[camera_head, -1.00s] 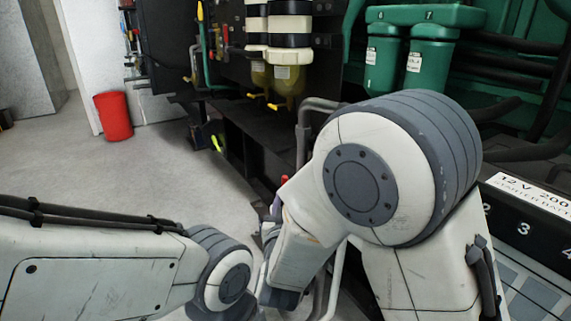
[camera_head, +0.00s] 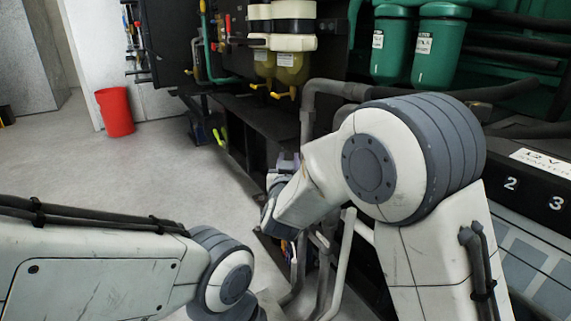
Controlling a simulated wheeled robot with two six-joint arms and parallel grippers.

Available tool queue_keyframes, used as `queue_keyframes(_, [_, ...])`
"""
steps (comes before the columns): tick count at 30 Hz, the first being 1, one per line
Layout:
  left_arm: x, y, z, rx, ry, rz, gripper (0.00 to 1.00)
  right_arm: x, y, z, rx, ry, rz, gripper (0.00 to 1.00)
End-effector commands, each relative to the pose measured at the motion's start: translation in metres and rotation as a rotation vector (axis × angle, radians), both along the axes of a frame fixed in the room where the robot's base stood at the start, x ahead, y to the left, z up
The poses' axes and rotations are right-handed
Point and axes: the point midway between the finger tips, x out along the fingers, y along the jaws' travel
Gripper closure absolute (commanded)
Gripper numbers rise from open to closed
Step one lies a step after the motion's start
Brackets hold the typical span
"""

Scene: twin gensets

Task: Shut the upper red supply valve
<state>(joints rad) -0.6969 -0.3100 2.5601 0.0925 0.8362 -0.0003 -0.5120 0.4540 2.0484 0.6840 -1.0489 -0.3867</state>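I cannot tell for sure which part is the upper red supply valve. A small red handle (camera_head: 228,23) shows on the dark panel at the top, left of the yellow-bowled filters. My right arm crosses the middle right, and its wrist bends down and left. My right gripper (camera_head: 287,163) shows only as a small grey part behind the wrist, low in front of the black frame and apart from that red handle. Its fingers are too hidden to tell open from shut. My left arm comes in at lower left; its gripper is out of view.
Two yellow-bowled filters (camera_head: 291,68) with yellow taps hang at top centre. Green canisters (camera_head: 437,52) stand at top right, above a battery (camera_head: 540,190). Grey pipes (camera_head: 308,103) rise beside my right arm. A red bin (camera_head: 115,112) stands on open floor at left.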

Motion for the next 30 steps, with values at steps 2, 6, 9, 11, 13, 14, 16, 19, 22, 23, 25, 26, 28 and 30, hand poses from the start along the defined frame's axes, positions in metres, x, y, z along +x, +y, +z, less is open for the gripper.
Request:
queue_keyframes(2, [0.0001, 0.0000, 0.0004, 0.000, 0.000, 0.000, 0.50, 0.0001, 0.0000, 0.0001, 0.000, 0.000, 0.000, 0.69])
queue_keyframes(6, [0.0001, 0.0000, 0.0004, 0.000, 0.000, 0.000, 0.50, -0.0001, 0.0010, 0.0000, 0.000, 0.001, 0.001, 0.84])
queue_keyframes(9, [0.0001, 0.0000, 0.0004, 0.000, 0.000, 0.000, 0.50, -0.0002, 0.0016, -0.0001, 0.000, 0.001, 0.002, 1.00])
queue_keyframes(11, [0.0001, 0.0000, 0.0004, 0.000, 0.000, 0.000, 0.50, -0.0002, 0.0018, -0.0002, 0.000, 0.001, 0.002, 1.00])
queue_keyframes(13, [0.0001, 0.0000, 0.0004, 0.000, 0.000, 0.000, 0.50, -0.0003, 0.0020, -0.0002, 0.000, 0.001, 0.002, 1.00])
queue_keyframes(14, [0.0001, 0.0000, 0.0004, 0.000, 0.000, 0.000, 0.50, -0.0003, 0.0021, -0.0003, 0.000, 0.001, 0.002, 1.00])
queue_keyframes(16, [0.0001, 0.0000, 0.0004, 0.000, 0.000, 0.000, 0.50, -0.0003, 0.0022, -0.0003, 0.000, 0.001, 0.002, 1.00])
queue_keyframes(19, [0.0001, 0.0000, 0.0004, 0.000, 0.000, 0.000, 0.50, -0.0003, 0.0023, -0.0005, 0.000, 0.001, 0.002, 1.00])
queue_keyframes(22, [0.0001, 0.0000, 0.0004, 0.000, 0.000, 0.000, 0.50, -0.0004, 0.0024, -0.0006, 0.000, 0.001, 0.002, 1.00])
queue_keyframes(23, [0.0001, 0.0000, 0.0004, 0.000, 0.000, 0.000, 0.50, -0.0004, 0.0024, -0.0006, 0.000, 0.002, 0.002, 1.00])
queue_keyframes(25, [0.0001, 0.0000, 0.0004, 0.000, 0.000, 0.000, 0.50, -0.0004, 0.0023, -0.0007, 0.000, 0.002, 0.002, 1.00])
queue_keyframes(26, [0.0001, 0.0000, 0.0003, 0.000, 0.000, 0.000, 0.50, -0.0005, 0.0023, -0.0007, 0.000, 0.002, 0.002, 1.00])
queue_keyframes(28, [0.0001, 0.0000, 0.0003, 0.000, 0.000, 0.000, 0.50, -0.0005, 0.0023, -0.0008, 0.000, 0.002, 0.002, 1.00])
queue_keyframes(30, [0.0001, 0.0000, 0.0003, 0.000, 0.000, 0.000, 0.50, -0.0006, 0.0023, -0.0009, 0.000, 0.002, 0.002, 1.00])
